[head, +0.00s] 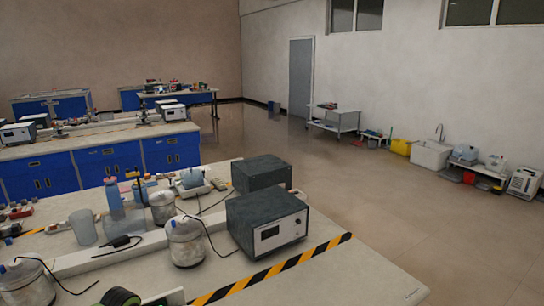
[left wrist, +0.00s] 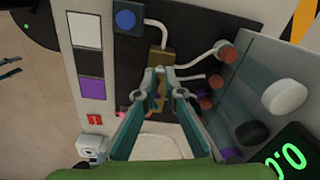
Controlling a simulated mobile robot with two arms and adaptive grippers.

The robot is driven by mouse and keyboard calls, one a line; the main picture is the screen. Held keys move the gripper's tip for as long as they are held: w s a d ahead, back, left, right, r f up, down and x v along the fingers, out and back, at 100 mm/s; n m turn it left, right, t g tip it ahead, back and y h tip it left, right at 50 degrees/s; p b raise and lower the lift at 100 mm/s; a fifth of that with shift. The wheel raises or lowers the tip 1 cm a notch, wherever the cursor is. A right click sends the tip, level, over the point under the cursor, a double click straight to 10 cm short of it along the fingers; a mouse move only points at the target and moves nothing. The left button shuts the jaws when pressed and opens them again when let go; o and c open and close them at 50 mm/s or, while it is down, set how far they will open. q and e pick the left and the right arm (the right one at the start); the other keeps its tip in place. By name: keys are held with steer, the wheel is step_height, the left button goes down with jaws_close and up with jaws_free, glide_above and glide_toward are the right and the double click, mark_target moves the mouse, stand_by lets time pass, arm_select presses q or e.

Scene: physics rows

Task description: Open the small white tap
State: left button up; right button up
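My left gripper (left wrist: 159,75) shows in the left wrist view as two teal fingers whose tips come close together. A tan, brass-like block (left wrist: 161,58) lies at and between the tips. Whether the fingers touch or grip it I cannot tell. White curved tubes (left wrist: 200,54) run from near the block to reddish-brown round ends. I cannot clearly make out a small white tap; part of the area is hidden behind the fingers. Neither gripper shows in the head view, and my right gripper is not in view.
In the wrist view, a blue button (left wrist: 125,19) on a dark plate, white and black knobs (left wrist: 285,97) and a green display (left wrist: 286,160) surround the fingers. In the head view, dark boxes (head: 268,222) and jars (head: 186,242) crowd the near bench.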

arm_select(q)
step_height(320, 180, up, 5)
steer(key=p, duration=0.4)
step_height(320, 180, up, 2)
steer(key=shift+r+p, duration=0.1)
steer(key=shift+p, duration=0.8)
